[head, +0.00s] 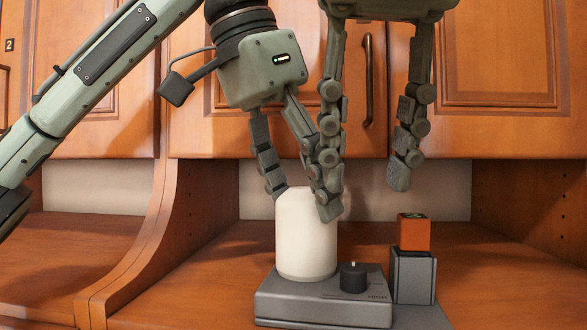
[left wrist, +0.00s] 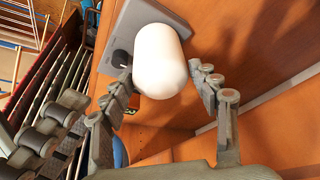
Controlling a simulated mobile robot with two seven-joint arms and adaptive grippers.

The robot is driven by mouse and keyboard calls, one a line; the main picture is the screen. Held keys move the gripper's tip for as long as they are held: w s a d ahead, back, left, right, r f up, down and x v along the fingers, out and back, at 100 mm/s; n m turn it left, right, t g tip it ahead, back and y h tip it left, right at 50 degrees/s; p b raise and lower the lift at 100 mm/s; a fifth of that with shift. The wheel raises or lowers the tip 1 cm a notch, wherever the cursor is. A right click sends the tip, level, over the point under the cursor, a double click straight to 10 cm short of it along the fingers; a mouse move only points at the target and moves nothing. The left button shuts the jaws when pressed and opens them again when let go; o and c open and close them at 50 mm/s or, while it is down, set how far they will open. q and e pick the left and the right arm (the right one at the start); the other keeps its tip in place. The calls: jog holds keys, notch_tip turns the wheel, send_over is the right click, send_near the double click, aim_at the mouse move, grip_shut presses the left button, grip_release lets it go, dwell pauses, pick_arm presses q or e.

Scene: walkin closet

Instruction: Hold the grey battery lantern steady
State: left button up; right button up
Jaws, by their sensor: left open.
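The battery lantern has a flat grey base (head: 322,312) with a dark knob (head: 353,277) and a white rounded globe (head: 306,240). It stands upright on the wooden counter. My left gripper (head: 302,198) is open, with its fingers on either side of the globe's upper part. In the left wrist view the globe (left wrist: 160,62) sits ahead between the spread fingers; I cannot tell whether they touch it. My right gripper (head: 364,198) is open above the knob side, its fingers wide apart and nothing between them. Its left finger overlaps my left gripper's finger in the head view.
An orange block (head: 414,232) sits on a grey holder (head: 414,276) just right of the lantern. Wooden cabinet doors (head: 495,60) hang behind and above. A curved wooden divider (head: 160,235) stands to the left. The counter left of the lantern is clear.

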aim_at(316, 236)
pick_arm(q)
jog(key=x, duration=0.5)
jog(key=shift+w+d+f, duration=0.1)
jog(key=shift+d+f, duration=0.1)
jog(key=shift+f, duration=0.15)
